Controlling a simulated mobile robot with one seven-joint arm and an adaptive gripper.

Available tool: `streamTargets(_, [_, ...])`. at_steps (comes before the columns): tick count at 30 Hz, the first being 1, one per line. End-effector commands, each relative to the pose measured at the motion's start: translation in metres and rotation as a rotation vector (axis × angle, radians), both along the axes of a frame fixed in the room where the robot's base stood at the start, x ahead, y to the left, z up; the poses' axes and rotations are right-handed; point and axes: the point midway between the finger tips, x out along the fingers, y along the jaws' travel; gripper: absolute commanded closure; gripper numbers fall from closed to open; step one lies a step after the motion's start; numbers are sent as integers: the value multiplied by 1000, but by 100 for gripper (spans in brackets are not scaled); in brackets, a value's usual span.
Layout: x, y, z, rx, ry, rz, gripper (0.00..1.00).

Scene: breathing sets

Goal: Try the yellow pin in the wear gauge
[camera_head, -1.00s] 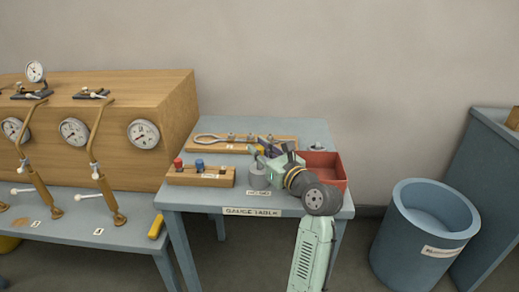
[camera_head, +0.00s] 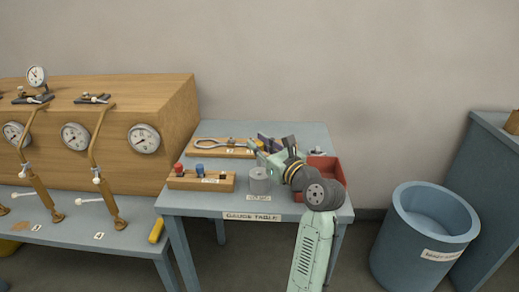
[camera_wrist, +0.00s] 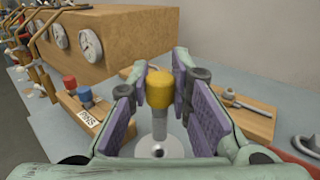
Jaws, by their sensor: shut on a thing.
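My gripper (camera_head: 268,147) is over the gauge table, above and just behind the grey cylindrical gauge block (camera_head: 260,181) in the head view. In the wrist view my gripper (camera_wrist: 168,98) is shut on the yellow pin (camera_wrist: 159,88). The pin has a yellow cap and a grey shank pointing down. The gauge's round pale top (camera_wrist: 148,155), with a dark hole, shows just below the shank. The hole is visible, and the shank's lower end looks apart from it; the exact height gap is unclear. In the head view the fingers hide the pin.
A wooden pin rack (camera_head: 190,183) with a red pin (camera_head: 178,169) and a blue pin (camera_head: 200,170) stands left of the gauge. A wooden board (camera_head: 205,152) with a ring-ended tool lies behind. A red tray (camera_head: 334,166) is at right, close to my wrist. A blue bin (camera_head: 400,240) stands on the floor.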

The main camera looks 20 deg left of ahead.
Motion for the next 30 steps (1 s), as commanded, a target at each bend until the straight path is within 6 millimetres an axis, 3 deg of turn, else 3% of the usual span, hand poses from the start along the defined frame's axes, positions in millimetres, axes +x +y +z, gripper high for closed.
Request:
streamTargets(6, [0,0,11,0,-1,-1,100])
streamTargets(17, [0,0,11,1,-1,-1,100])
streamTargets(30, [0,0,-8,1,2,-1,100])
